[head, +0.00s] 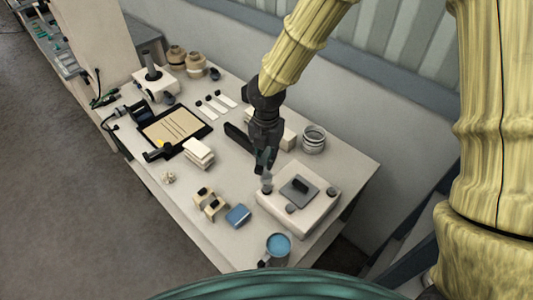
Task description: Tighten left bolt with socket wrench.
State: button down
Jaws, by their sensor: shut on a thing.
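A pale box-shaped block (317,212) sits near the front right of the table. On its top are a dark raised plate (300,189) and small round bolt heads at the right (331,191) and front (290,208). My gripper (265,168) points down above the block's left corner, its fingers shut on a slim grey tool, which looks like the socket wrench (266,181). The tool stands roughly upright with its lower end at the left bolt (267,190). That end mostly covers the bolt, and I cannot tell whether it is fully seated.
A blue-topped cup (278,244), a blue box (238,216) and small tan blocks (210,203) stand close to the block. Stacked grey rings (314,140) are behind it. A framed tan board (175,130) lies farther left. A wall runs behind the table (205,239).

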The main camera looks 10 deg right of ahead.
jog(key=shift+s+f, duration=0.15)
jog(key=shift+s, duration=0.6)
jog(key=shift+w+f, duration=0.5)
jog(key=shift+f, duration=0.3)
jog(key=shift+s+a, duration=0.1)
jog(key=shift+s, duration=0.25)
jog(key=shift+w+f, duration=0.1)
jog(key=shift+w+f, duration=0.2)
jog(key=shift+f, duration=0.1)
jog(key=shift+s+f, duration=0.1)
jog(key=shift+f, duration=0.4)
dwell(0.7)
jog(key=shift+m, duration=1.2)
